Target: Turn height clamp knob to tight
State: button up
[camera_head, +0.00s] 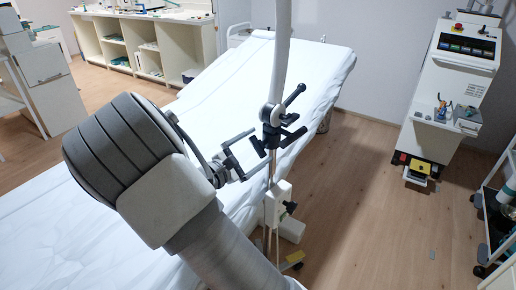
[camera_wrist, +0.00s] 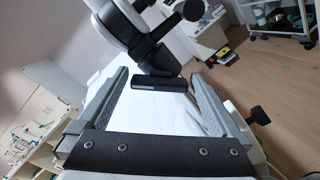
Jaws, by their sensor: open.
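A clamp joint (camera_head: 272,116) with black levers sits on an upright pole beside the couch. Lower on the pole, a white block (camera_head: 277,203) carries a small black knob (camera_head: 291,208). A dark knob also shows at the right in the wrist view (camera_wrist: 260,116), outside my fingers. I cannot tell for certain which of these is the height clamp knob. My gripper (camera_head: 246,158) is open, just left of the clamp joint. In the wrist view, a black bar-shaped handle (camera_wrist: 160,84) appears between the fingertips (camera_wrist: 160,76); contact cannot be told.
The white-covered couch (camera_head: 225,95) lies behind and beneath my arm. A pale curved tube (camera_head: 282,50) rises from the clamp joint. A white equipment cabinet (camera_head: 455,85) stands at the right. Open wooden floor (camera_head: 365,200) lies between pole and cabinet.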

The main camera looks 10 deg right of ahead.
jog(key=shift+w+d, duration=0.3)
jog(key=shift+d, duration=0.1)
jog(key=shift+c, duration=0.2)
jog(key=c, duration=1.1)
